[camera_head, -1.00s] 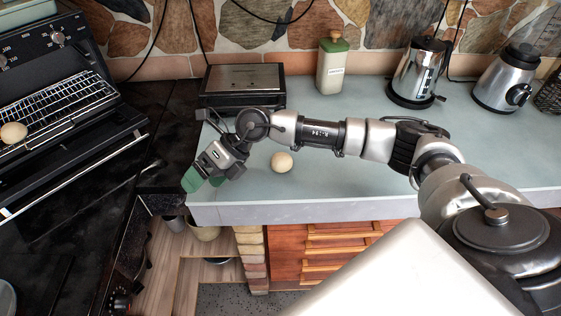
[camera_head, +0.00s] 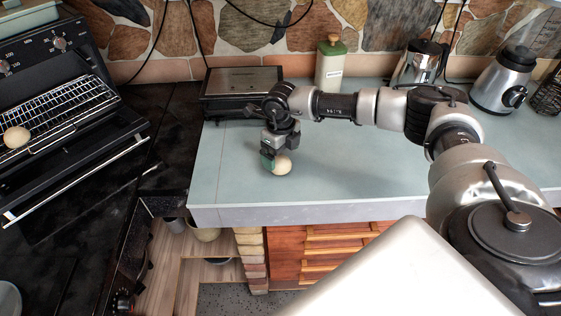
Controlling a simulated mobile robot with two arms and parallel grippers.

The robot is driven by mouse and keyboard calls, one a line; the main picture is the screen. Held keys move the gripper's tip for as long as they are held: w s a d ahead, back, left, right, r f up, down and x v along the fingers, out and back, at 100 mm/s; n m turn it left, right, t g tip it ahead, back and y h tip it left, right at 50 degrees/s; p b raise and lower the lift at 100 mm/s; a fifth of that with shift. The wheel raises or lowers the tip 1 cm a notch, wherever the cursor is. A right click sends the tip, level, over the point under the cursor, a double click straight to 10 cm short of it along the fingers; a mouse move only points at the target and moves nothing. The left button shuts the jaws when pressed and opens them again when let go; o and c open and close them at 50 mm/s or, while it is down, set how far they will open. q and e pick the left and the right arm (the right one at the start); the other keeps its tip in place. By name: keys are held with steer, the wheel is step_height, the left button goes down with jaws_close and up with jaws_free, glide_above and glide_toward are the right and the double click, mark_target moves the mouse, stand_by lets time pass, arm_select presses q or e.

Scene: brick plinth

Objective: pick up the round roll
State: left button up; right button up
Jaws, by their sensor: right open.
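A round, pale roll (camera_head: 283,166) sits on the light green countertop (camera_head: 350,175), near its left part. My right gripper (camera_head: 270,161) points down right at the roll, and its green fingertips overlap the roll's left side in the picture. The gripper is open; I cannot tell whether a finger touches the roll. Part of the roll's left side is hidden by the gripper. A second round roll (camera_head: 17,137) lies on the wire rack of the open oven at the far left. My left gripper is not in view.
A dark grill (camera_head: 242,82) stands behind my right gripper. A green-lidded canister (camera_head: 329,64), a metal kettle (camera_head: 418,64) and a blender (camera_head: 503,80) stand along the back wall. The oven's open door (camera_head: 80,165) juts out at left. The countertop's middle is clear.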

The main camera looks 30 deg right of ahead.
mark_target(280, 158)
steer(key=shift+a+f+p, duration=0.1)
steer(key=shift+f+p, duration=0.4)
steer(key=shift+f, duration=1.5)
steer(key=c, duration=1)
